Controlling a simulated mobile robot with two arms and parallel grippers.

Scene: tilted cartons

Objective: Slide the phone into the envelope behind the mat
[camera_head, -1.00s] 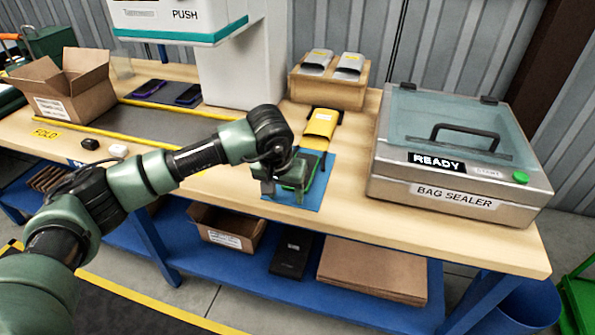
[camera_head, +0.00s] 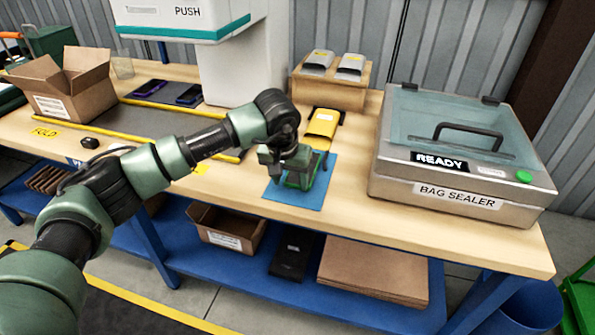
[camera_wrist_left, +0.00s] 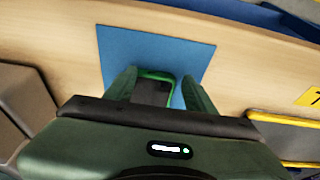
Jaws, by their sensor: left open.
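The phone (camera_wrist_left: 152,90) is dark with a bright green edge and lies on the blue mat (camera_head: 312,196). The mat also shows in the left wrist view (camera_wrist_left: 120,50). My left gripper (camera_head: 290,178) is low over the mat, and its open fingers (camera_wrist_left: 160,85) stand on either side of the phone. In the head view the gripper hides most of the phone. A yellow envelope (camera_head: 322,124) lies just behind the mat, its near end toward the mat. My right gripper is not in view.
A bag sealer (camera_head: 455,160) stands right of the mat. A cardboard holder (camera_head: 330,92) with grey envelopes stands behind the yellow envelope. An open carton (camera_head: 65,90) and dark phones (camera_head: 188,95) are at the left. Bare table lies between mat and sealer.

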